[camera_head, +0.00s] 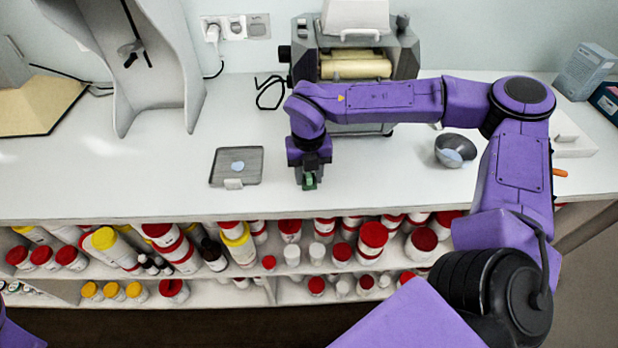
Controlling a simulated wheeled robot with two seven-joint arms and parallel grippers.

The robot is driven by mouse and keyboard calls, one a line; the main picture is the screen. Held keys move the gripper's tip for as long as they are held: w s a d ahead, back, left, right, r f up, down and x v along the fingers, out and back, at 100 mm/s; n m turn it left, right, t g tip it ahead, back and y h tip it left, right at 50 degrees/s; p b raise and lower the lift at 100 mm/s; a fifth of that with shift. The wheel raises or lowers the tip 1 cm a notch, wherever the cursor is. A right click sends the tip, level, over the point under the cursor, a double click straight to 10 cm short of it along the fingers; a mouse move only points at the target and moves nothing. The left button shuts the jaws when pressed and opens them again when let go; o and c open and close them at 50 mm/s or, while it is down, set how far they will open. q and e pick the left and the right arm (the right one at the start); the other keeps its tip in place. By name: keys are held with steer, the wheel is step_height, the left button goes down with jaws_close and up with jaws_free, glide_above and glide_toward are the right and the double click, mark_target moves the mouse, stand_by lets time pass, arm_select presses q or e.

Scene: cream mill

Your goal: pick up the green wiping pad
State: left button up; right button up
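The green wiping pad (310,181) is a small dark green block near the front middle of the white counter. My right gripper (309,177) points down right at the pad, with its fingers around or just over it. The fingers hide part of the pad. I cannot tell whether they are shut on it or still apart from it, nor whether the pad touches the counter. My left gripper is out of view.
A grey square tray (219,178) with a pale blue spot and a white block lies left of the gripper. A grey bowl (447,146) sits to the right. Shelves of jars (372,240) are below the counter edge.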

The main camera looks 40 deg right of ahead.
steer(key=shift+r, duration=0.15)
steer(key=shift+r, duration=0.25)
step_height(320, 180, up, 3)
steer(key=shift+s+d+f+b, duration=0.1)
steer(key=shift+b, duration=0.2)
steer(key=s+d+r+b, duration=0.2)
steer(key=s+d+r, duration=0.2)
steer(key=s+r, duration=0.5)
steer(key=s, duration=0.4)
steer(key=shift+r, duration=0.25)
steer(key=shift+d, duration=0.1)
steer(key=shift+o, duration=0.8)
steer(key=shift+c, duration=0.4)
